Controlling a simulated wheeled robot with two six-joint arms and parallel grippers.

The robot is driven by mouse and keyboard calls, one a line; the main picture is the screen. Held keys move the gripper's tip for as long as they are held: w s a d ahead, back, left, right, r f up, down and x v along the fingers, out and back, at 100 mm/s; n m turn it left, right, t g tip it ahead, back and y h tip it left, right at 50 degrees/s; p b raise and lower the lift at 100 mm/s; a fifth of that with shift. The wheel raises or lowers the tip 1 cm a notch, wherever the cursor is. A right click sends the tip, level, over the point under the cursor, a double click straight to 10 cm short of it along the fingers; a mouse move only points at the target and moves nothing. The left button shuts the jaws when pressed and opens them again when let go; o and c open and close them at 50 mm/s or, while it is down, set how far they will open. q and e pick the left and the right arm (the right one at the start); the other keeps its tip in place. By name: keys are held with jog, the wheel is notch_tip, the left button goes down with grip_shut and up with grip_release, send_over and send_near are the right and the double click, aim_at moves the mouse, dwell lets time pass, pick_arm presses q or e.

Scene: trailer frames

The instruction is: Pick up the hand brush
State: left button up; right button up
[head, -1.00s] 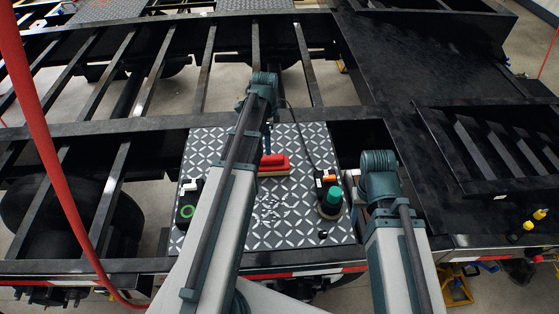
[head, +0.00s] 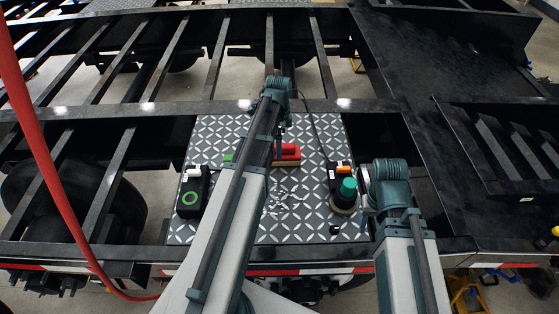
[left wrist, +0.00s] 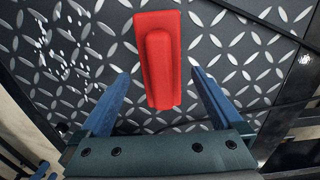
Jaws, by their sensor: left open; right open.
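The hand brush (head: 289,152), with a red top and a pale lower edge in the head view, lies on the diamond-patterned metal plate (head: 215,225). My left arm hides its left end there. In the left wrist view the red brush (left wrist: 160,50) lies lengthwise ahead of my left gripper (left wrist: 160,76). The open fingers stand on either side of its near end, apart from it. My right gripper (head: 365,203) is partly hidden by its wrist, over the plate's right edge, away from the brush.
A black box with a green ring (head: 189,197) sits at the plate's left. A green-domed device (head: 347,191) stands at its right. Pale scraps (head: 283,198) lie on the plate. Dark trailer beams surround it. A red hose (head: 40,150) runs down the left.

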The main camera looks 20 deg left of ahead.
jog(key=shift+f, duration=0.1)
pick_arm(q)
notch_tip(320, 180, down, 6)
jog(key=b, duration=0.5)
jog(key=shift+w+d+r, duration=0.1)
jog(key=shift+w+r, duration=0.05)
jog(key=shift+r, duration=0.1)
pick_arm(e)
notch_tip(320, 180, down, 5)
jog(key=shift+f, duration=0.15)
pick_arm(q)
jog(key=shift+r, duration=0.1)
jog(key=c, duration=1.4)
